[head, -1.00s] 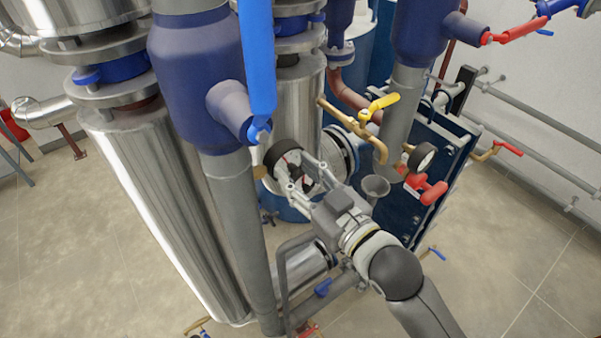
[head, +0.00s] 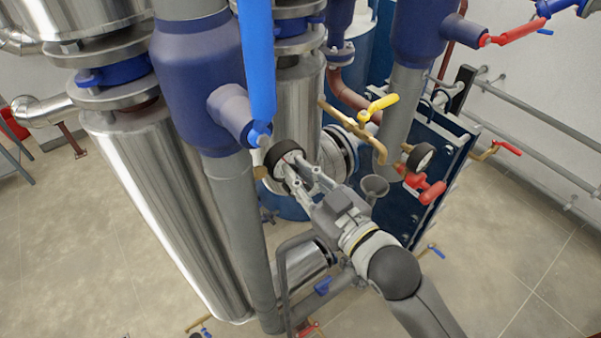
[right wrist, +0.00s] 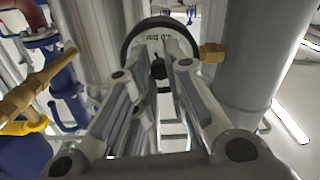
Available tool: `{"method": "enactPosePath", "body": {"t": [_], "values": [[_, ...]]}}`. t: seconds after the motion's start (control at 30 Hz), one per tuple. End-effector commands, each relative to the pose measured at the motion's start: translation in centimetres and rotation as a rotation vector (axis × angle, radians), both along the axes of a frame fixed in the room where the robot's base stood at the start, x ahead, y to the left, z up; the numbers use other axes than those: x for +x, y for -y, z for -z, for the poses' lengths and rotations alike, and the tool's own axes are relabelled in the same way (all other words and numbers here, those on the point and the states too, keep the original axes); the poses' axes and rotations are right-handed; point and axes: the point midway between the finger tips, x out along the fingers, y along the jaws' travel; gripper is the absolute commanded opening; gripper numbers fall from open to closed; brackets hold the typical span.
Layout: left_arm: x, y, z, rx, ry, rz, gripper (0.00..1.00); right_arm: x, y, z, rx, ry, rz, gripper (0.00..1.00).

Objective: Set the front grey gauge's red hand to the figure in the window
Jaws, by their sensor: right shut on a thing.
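The front grey gauge (head: 283,153) has a dark rim and sits beside the grey pipe in the head view. In the right wrist view, its pale face (right wrist: 151,38) has a small figure window near the top; the digits are too small to read surely. My right gripper (head: 297,176) reaches the gauge face, its fingers shut on the small dark knob (right wrist: 158,70) at the face's middle. The red hand is hard to make out, and the fingers cover the lower face. My left gripper is not in view.
A second gauge (head: 420,157) stands to the right, near a red valve handle (head: 432,190) and a grey funnel (head: 374,187). A yellow-handled valve (head: 378,105) is above my right gripper. A long blue handle (head: 257,65) hangs above the front gauge.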

Motion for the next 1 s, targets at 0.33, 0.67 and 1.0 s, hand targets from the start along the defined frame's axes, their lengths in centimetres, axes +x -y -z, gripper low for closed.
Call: {"method": "enactPosePath", "body": {"t": [0.33,0.67,1.0], "values": [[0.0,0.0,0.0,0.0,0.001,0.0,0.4,0.0,0.0,0.1,0.0,-0.002,0.0,0.37],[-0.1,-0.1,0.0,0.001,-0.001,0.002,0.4,-0.6,0.5,0.2,-0.001,-0.003,0.0,0.37],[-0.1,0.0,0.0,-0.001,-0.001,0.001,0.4,-4.6,3.3,0.3,-0.003,-0.006,0.0,0.37]]}}
